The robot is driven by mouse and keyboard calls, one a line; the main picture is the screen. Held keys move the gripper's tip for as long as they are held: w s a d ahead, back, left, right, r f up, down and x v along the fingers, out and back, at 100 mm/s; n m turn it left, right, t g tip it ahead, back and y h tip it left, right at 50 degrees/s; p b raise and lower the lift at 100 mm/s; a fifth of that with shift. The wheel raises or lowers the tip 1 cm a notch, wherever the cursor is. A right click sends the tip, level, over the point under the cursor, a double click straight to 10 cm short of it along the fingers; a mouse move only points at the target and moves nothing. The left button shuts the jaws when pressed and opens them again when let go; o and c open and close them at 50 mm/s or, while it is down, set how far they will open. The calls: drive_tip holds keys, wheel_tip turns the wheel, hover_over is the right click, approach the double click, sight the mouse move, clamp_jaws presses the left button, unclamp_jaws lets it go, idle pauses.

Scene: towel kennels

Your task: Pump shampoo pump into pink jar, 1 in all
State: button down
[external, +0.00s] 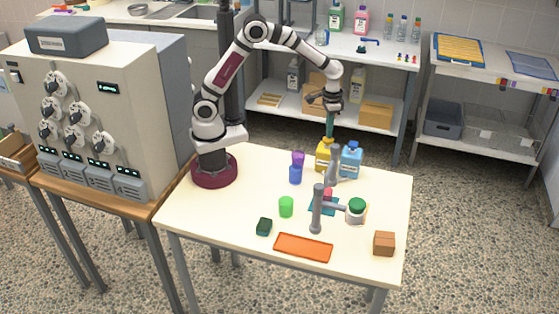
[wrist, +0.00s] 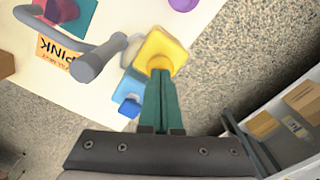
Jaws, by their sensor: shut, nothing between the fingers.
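My gripper (external: 329,136) points down with its long teal fingers shut and empty, right over the yellow pump bottle (external: 323,158). In the wrist view the fingertips (wrist: 160,73) overlap the top of the yellow bottle (wrist: 161,46); I cannot tell whether they touch it. A blue pump bottle (external: 351,160) stands just right of it, and also shows in the wrist view (wrist: 127,92). No readable label shows which bottle is shampoo. A pink jar (external: 328,192) sits on a teal mat (external: 318,208), partly hidden by a grey post. An orange "PINK" card (wrist: 58,50) lies near it in the wrist view.
Two grey posts with side arms (external: 317,215) stand close to the jar.

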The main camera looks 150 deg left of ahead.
drive_tip(key=shift+f, duration=1)
drive_tip(key=shift+r, duration=1.5)
wheel_tip(320, 180, up, 6)
